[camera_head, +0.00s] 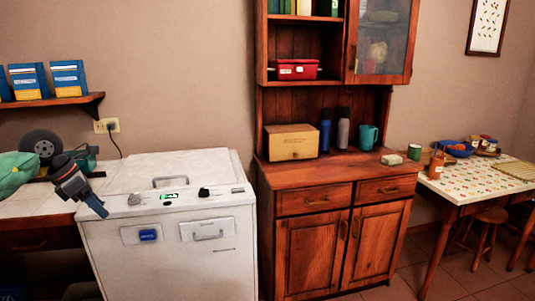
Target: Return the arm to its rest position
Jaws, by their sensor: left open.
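My right gripper is not in view.
The white chest-like appliance has a handled lid, closed. A wooden cabinet (320,245) stands right of it, with a wooden box (291,142), bottles and a teal mug (368,137). A shelf (60,101) with blue boxes is at upper left.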

